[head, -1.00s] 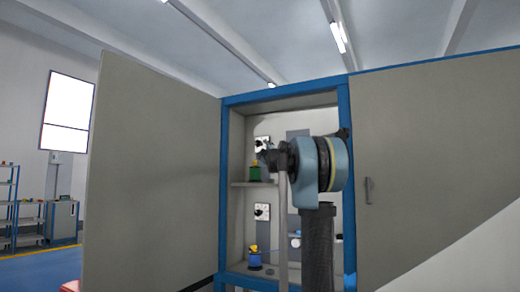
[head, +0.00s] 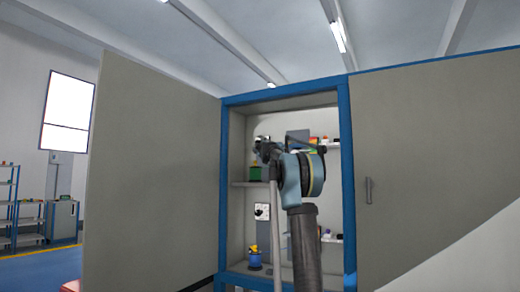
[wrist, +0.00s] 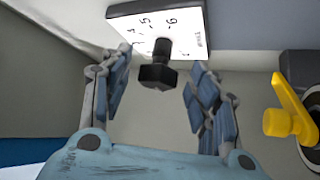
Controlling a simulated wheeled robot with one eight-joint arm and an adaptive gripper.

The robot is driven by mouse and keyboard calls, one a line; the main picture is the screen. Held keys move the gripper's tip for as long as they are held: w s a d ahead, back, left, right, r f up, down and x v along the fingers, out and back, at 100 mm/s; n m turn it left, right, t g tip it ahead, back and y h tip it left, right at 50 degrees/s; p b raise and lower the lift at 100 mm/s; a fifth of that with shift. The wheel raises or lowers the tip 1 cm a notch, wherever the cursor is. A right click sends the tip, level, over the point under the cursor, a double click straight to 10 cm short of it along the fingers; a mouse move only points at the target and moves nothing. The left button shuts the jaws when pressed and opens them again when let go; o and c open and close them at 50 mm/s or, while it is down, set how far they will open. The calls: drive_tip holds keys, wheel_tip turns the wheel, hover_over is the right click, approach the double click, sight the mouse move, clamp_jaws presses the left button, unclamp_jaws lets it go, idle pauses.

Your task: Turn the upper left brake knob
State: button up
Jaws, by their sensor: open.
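The upper left brake knob (wrist: 158,68) is dark with a hexagonal end. It stands out from a white dial plate (wrist: 185,25) with numbers in the wrist view. My gripper (wrist: 157,82) is open, with one finger on each side of the knob and visible gaps to it. In the head view my gripper (head: 264,148) is at the upper left of the open cabinet and largely hides the upper dial. A lower knob on a white plate (head: 262,211) shows below it.
A yellow handle (wrist: 287,112) on a dark round part is to the right in the wrist view. A green spool (head: 255,173) stands on the upper shelf and a blue one (head: 254,259) below. The open cabinet door (head: 155,170) is at left.

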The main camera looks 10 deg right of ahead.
drive_tip(key=shift+x, duration=0.8)
drive_tip(key=shift+c, duration=0.2)
drive_tip(key=c, duration=1)
drive_tip(key=shift+a+m, duration=0.1)
drive_tip(key=shift+m, duration=0.2)
drive_tip(key=shift+m+t+h, duration=0.6)
drive_tip(key=shift+m, duration=0.3)
drive_tip(key=shift+f, duration=0.1)
